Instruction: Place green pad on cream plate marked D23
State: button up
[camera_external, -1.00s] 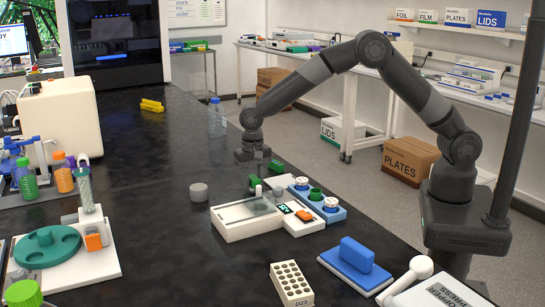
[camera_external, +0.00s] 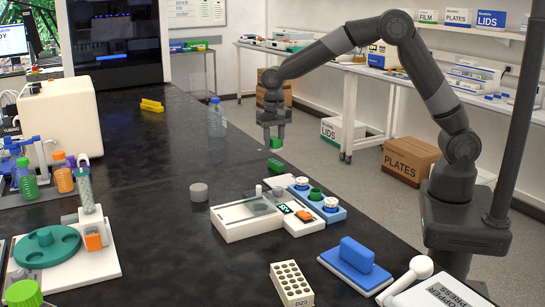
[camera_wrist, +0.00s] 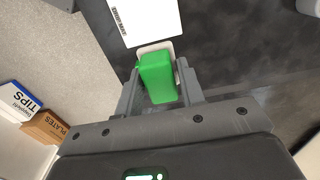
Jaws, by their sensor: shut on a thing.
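My gripper (camera_external: 275,138) is shut on a green pad (camera_external: 276,144) and holds it in the air above the dark bench. In the wrist view the green pad (camera_wrist: 157,78) sits between the two fingers, with a pale layer at its lower end. The cream plate marked D23 (camera_external: 277,287) lies at the near part of the bench. It has rows of dark round wells and is well apart from my gripper, toward the camera.
A white tray device (camera_external: 240,232) with a display and a blue holder (camera_external: 332,214) lie between my gripper and the plate. A blue block on a white base (camera_external: 355,268) stands right of the plate.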

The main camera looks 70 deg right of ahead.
jog(key=s+a+r+n, duration=0.15)
jog(key=a+n, duration=0.25)
jog(key=a, duration=0.6)
jog(key=s+a+n, duration=0.2)
jog(key=a+n, duration=0.2)
jog(key=a, duration=0.7)
jog(key=n, duration=1)
send_over(291, 278)
jog(key=f, duration=0.4)
jog(key=shift+d+f, duration=0.25)
jog(key=shift+f, duration=0.1)
jog(key=shift+a+f, duration=0.3)
jog(key=shift+f, duration=1.9)
jog(key=shift+f, duration=0.15)
jog(key=o, duration=1)
jog(key=shift+c, duration=0.2)
